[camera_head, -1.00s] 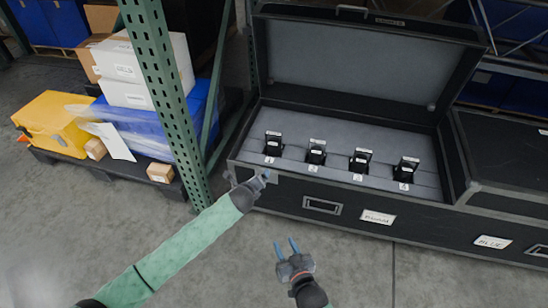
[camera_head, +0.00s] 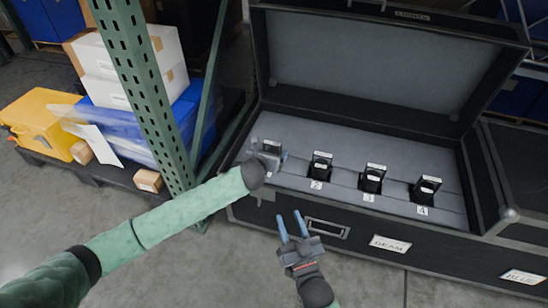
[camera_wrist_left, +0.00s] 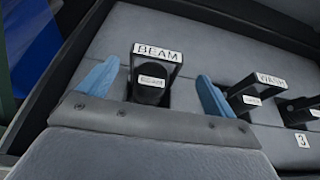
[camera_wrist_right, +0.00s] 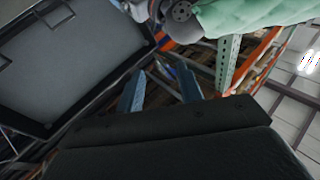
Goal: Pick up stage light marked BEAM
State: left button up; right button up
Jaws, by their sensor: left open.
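The stage light marked BEAM (camera_wrist_left: 150,86) is a black light with a black bracket, standing in the grey-lined case in the left wrist view. My left gripper (camera_wrist_left: 157,72) is open, with one blue finger on each side of that light. No finger visibly grips it. In the head view my left gripper (camera_head: 271,158) is over the leftmost slot and mostly hides the light there. My right gripper (camera_head: 290,217) is open and empty in front of the case, below its front edge. Its two fingers (camera_wrist_right: 160,90) show apart in the right wrist view.
The open black case (camera_head: 330,225) has a raised lid (camera_head: 390,75) behind the lights. A WASH light (camera_wrist_left: 255,88) stands beside BEAM. More lights stand in slots 2 (camera_head: 320,165), 3 (camera_head: 373,178) and 4 (camera_head: 426,190). A green rack post (camera_head: 150,100) stands left of the case.

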aim_at(274, 149)
pick_arm(q)
jog(key=x, duration=0.2)
jog(key=b+x, duration=0.1)
jog(key=x, duration=0.4)
jog(key=shift+w+a+r, duration=0.2)
jog(key=shift+a+r, duration=0.05)
jog(key=shift+r, duration=0.1)
pick_arm(e)
jog(key=s+d+r+t, duration=0.1)
jog(key=r+t, duration=0.2)
jog(key=r, duration=0.5)
jog(key=s+r+t+y, duration=0.1)
jog(key=s+r+t, duration=0.1)
jog(key=r, duration=0.6)
jog(key=shift+s+d+t+y, duration=0.3)
jog(key=shift+d+t, duration=0.05)
jog(key=shift+t, duration=0.25)
jog(key=shift+r, duration=0.1)
pick_arm(q)
jog(key=c, duration=1.9)
grip_shut()
jog(key=shift+r, duration=0.15)
